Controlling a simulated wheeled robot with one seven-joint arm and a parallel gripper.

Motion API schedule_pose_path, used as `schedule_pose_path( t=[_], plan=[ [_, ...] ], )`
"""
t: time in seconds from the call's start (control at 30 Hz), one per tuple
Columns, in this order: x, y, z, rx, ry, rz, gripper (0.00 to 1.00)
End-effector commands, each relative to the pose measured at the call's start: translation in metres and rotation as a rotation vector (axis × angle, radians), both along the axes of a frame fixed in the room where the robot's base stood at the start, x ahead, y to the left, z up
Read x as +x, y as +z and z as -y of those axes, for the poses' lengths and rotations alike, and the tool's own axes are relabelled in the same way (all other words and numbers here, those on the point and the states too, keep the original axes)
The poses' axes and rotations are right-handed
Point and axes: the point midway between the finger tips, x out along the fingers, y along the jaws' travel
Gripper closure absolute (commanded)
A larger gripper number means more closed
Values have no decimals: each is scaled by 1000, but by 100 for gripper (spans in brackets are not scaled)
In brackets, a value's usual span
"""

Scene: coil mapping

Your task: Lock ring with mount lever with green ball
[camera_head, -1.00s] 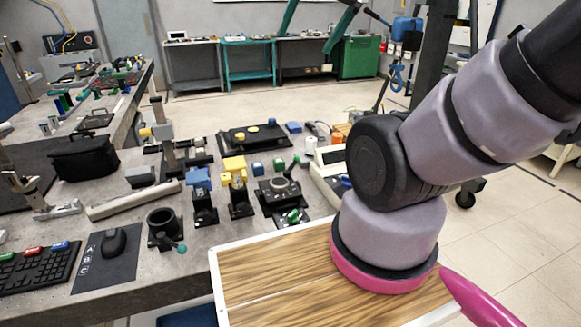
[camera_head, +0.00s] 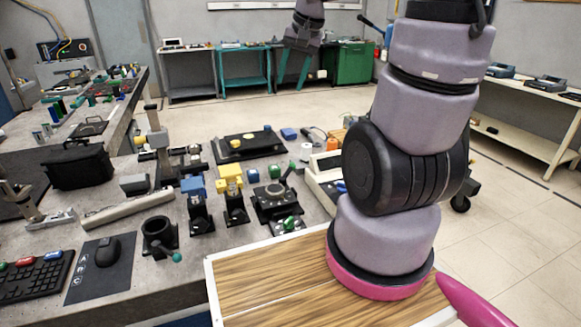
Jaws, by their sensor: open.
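A black ring mount (camera_head: 158,232) stands near the table's front edge, left of the wooden board. A lever reaches from it toward the lower right and ends in a teal-green ball (camera_head: 176,257). My gripper (camera_head: 293,76) hangs high at the top centre with its teal fingers pointing down and spread apart. It is empty and well away from the ring mount. From this view I cannot tell whether the ring is locked.
Blue (camera_head: 195,187) and yellow (camera_head: 231,172) topped fixtures stand right of the ring mount. A dark round-topped stage (camera_head: 272,195) with a black lever stands beyond them. A mouse (camera_head: 107,251) and keyboard (camera_head: 35,278) lie to the left.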

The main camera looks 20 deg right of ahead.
Motion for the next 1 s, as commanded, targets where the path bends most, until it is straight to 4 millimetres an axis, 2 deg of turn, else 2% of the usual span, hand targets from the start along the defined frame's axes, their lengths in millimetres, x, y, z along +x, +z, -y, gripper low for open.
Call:
schedule_pose_path(
  t=[0.03,0.2,0.4,0.5,0.6,0.83,1.0],
  plan=[
    [13,-21,5,8,-21,-40,50],
    [47,-86,22,29,-92,-131,50],
    [69,-163,39,53,-166,-224,50],
    [74,-189,44,61,-192,-252,50],
    [75,-205,47,66,-206,-269,50],
    [78,-226,45,68,-211,-276,50],
    [82,-257,41,69,-211,-278,50]
  ],
)
